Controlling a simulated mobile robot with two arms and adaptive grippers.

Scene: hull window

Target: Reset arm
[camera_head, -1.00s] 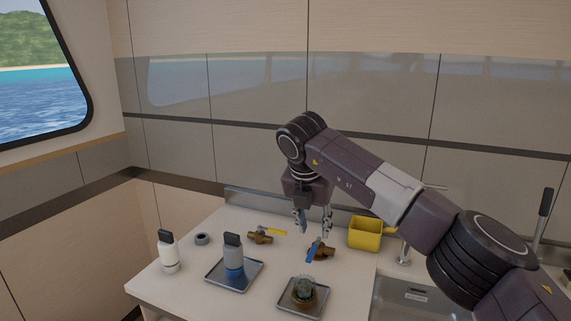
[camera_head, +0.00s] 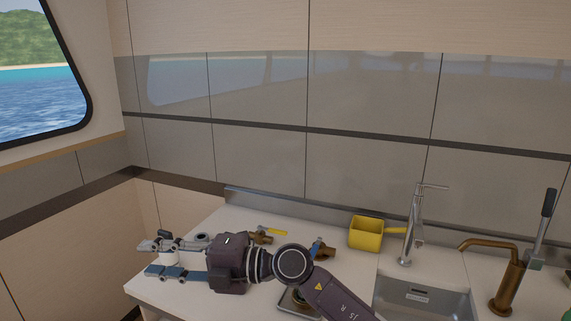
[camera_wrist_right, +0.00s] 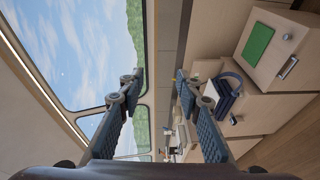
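My right arm (camera_head: 340,300) comes in from the bottom and reaches left, low across the counter in the head view. My right gripper (camera_head: 148,257) points left with its two fingers spread and nothing between them. It also shows open and empty in the right wrist view (camera_wrist_right: 159,80). A white bottle (camera_head: 168,259) shows partly behind its fingers. The blue bottle and its tray are hidden behind the gripper. My left gripper is not in view.
The white counter (camera_head: 205,300) carries a yellow-handled valve (camera_head: 272,231), a blue-handled valve (camera_head: 325,252) and a yellow pot (camera_head: 366,234). A tray (camera_head: 290,307) is partly covered by my arm. The sink (camera_head: 425,300) and tall faucet (camera_head: 412,225) are at the right.

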